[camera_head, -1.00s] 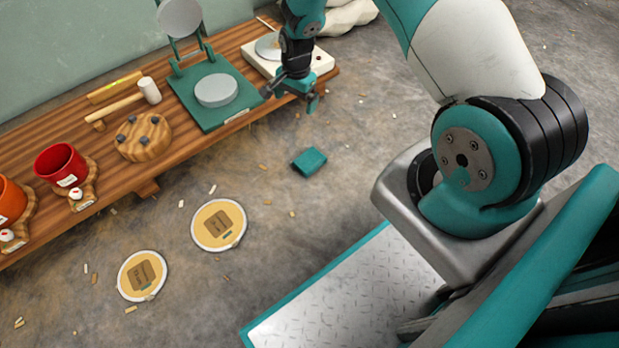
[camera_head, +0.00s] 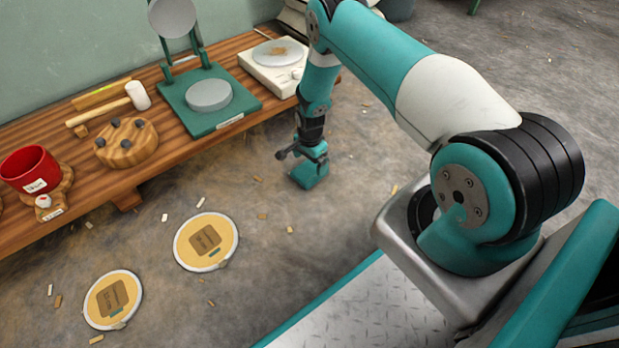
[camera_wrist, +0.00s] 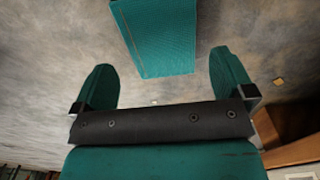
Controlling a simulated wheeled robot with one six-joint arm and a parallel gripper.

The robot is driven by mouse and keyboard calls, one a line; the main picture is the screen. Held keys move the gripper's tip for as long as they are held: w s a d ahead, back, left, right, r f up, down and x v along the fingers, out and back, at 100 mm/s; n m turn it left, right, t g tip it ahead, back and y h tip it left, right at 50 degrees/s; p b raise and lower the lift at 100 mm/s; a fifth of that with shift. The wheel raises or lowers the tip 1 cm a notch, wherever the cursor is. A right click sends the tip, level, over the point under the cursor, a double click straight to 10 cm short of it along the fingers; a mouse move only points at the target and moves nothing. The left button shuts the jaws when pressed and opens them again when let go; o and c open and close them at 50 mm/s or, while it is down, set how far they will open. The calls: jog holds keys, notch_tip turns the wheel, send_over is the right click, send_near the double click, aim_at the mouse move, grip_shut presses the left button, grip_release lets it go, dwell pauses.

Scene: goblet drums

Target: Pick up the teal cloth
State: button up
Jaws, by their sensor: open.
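The teal cloth (camera_wrist: 155,38) is a folded, flat rectangle on the concrete floor. In the wrist view it lies just ahead of my fingers, centred between them and apart from both. My gripper (camera_wrist: 160,62) is open and empty, with one teal finger on each side. In the head view my gripper (camera_head: 312,165) points down low over the floor at the cloth (camera_head: 307,180). It partly hides the cloth there, and their similar teal makes the border between them hard to tell.
A wooden bench (camera_head: 170,165) stands on the left, with a red cup (camera_head: 30,170), a mallet (camera_head: 138,95), a green stand (camera_head: 205,120) and a white scale (camera_head: 272,68). Two round drumheads (camera_head: 206,241) (camera_head: 113,299) and small scraps lie on the floor. Floor right of the cloth is mostly clear.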

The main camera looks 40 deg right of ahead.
aim_at(310, 170)
jog(key=shift+f+b, duration=2.4)
jog(key=shift+f, duration=0.4)
jog(key=shift+w, duration=0.1)
jog(key=shift+r, duration=0.1)
jog(key=c, duration=0.7)
jog(key=shift+c, duration=0.2)
jog(key=shift+r, duration=0.1)
notch_tip(310, 170, up, 20)
jog(key=p, duration=1.1)
jog(key=shift+p, duration=0.3)
